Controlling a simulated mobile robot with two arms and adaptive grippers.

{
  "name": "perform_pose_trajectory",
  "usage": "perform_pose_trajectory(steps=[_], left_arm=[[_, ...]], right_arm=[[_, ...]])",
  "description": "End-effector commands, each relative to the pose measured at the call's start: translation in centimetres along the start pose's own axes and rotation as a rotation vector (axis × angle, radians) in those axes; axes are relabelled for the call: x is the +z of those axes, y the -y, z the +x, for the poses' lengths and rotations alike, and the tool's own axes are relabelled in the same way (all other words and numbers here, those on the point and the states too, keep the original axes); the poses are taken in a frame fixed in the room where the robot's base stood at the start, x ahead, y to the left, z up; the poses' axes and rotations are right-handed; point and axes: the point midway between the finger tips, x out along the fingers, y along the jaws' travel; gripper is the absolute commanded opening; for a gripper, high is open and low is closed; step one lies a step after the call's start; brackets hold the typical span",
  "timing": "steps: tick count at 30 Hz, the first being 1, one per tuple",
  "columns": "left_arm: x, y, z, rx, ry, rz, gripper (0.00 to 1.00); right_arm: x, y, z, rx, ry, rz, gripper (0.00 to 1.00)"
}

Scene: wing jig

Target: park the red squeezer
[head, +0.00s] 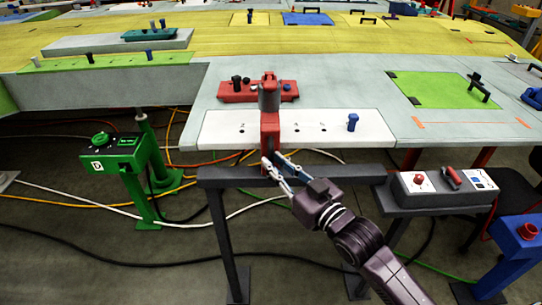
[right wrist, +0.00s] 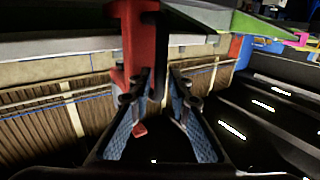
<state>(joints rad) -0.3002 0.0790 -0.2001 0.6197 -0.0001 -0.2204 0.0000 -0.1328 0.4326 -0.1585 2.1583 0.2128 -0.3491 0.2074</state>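The red squeezer (head: 270,130) stands upright at the front edge of the bench, over the white strip, with a grey upper part. Its red lower end hangs past the edge. My right gripper (head: 273,160) comes from the lower right, its fingertips at this lower end. In the right wrist view the squeezer (right wrist: 134,45) is just ahead of the tips, and my right gripper (right wrist: 160,88) has a clear gap between its fingers. Part of the squeezer's lower end is hidden by the fingers, and I cannot tell whether they touch it. My left gripper is not in view.
A white strip (head: 340,122) with a blue pin (head: 352,122) lies along the bench edge. Behind it is a red block (head: 232,92) with black knobs. A dark rail (head: 335,174) runs below. A control box (head: 445,186) stands right, a green pedestal (head: 130,165) left, with cables on the floor.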

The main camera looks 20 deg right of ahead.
Motion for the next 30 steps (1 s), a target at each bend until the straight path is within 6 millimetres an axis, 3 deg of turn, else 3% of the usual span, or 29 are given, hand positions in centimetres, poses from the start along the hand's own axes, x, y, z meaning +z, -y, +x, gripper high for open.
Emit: perform_pose_trajectory(steps=[6,15,20,30], left_arm=[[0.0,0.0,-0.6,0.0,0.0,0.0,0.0],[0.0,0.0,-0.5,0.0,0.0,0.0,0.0],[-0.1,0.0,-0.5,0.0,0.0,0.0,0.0],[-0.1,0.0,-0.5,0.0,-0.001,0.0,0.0]], right_arm=[[-0.1,0.0,2.0,0.0,0.0,0.001,0.17],[0.1,0.0,2.2,0.0,0.0,0.0,0.17],[0.1,0.0,2.2,0.0,0.0,0.0,0.0],[0.1,0.0,2.2,0.0,0.0,0.0,0.0]])
